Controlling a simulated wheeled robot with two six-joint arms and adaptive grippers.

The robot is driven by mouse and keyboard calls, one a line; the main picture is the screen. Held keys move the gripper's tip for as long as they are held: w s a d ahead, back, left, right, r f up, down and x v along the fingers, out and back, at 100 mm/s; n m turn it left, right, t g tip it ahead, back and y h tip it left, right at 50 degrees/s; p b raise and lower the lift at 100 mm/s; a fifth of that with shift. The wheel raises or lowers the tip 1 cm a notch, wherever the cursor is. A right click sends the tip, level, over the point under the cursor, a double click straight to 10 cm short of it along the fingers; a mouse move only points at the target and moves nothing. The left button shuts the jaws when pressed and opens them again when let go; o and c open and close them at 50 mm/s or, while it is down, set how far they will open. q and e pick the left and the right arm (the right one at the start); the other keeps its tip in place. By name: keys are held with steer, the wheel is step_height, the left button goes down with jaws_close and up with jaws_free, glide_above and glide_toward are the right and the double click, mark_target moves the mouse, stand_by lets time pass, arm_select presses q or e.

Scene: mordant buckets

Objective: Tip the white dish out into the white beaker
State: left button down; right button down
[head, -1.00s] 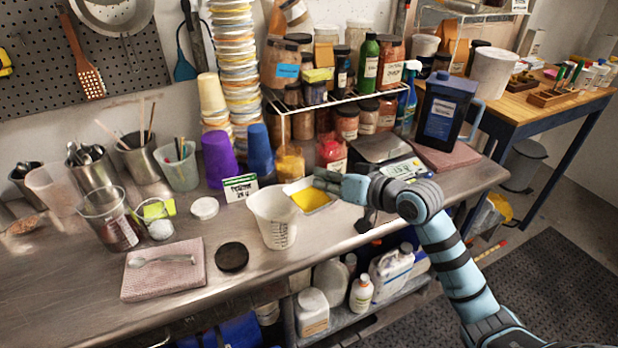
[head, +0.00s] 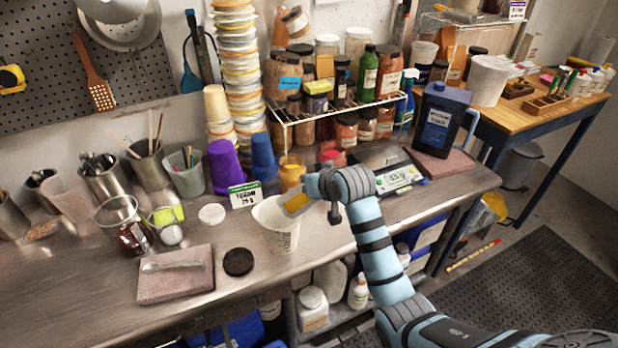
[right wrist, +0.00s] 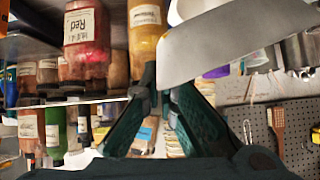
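The white dish (head: 296,201) is tilted steeply over the mouth of the white beaker (head: 281,238), with yellow showing on its inner face. My right gripper (head: 315,188) is shut on the edge of the dish, to the right of and above the beaker. In the right wrist view the pale outside of the dish (right wrist: 235,42) fills the upper right, at the fingertips (right wrist: 160,88). The beaker stands upright on the steel bench. Its inside is mostly hidden, so I cannot tell how much powder is in it. My left gripper is not in view.
A label card (head: 245,195) stands just behind the beaker. A black lid (head: 238,262) and a pink cloth with a spoon (head: 175,274) lie to its left. A scale (head: 398,178) sits behind my right arm. Jars (head: 345,130) crowd the rack behind.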

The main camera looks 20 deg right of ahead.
steer(key=shift+d+f, duration=0.1)
steer(key=shift+f, duration=0.05)
stand_by(0.3)
steer(key=shift+w+a+r+g+p, duration=0.2)
steer(key=shift+r+g+p, duration=0.15)
steer(key=shift+p, duration=0.8)
steer(key=shift+n+h, duration=0.3)
steer(key=shift+h, duration=0.1)
steer(key=shift+g, duration=0.25)
steer(key=shift+a+r, duration=0.15)
steer(key=shift+w+a+g+h, duration=0.15)
steer(key=shift+g+h, duration=0.25)
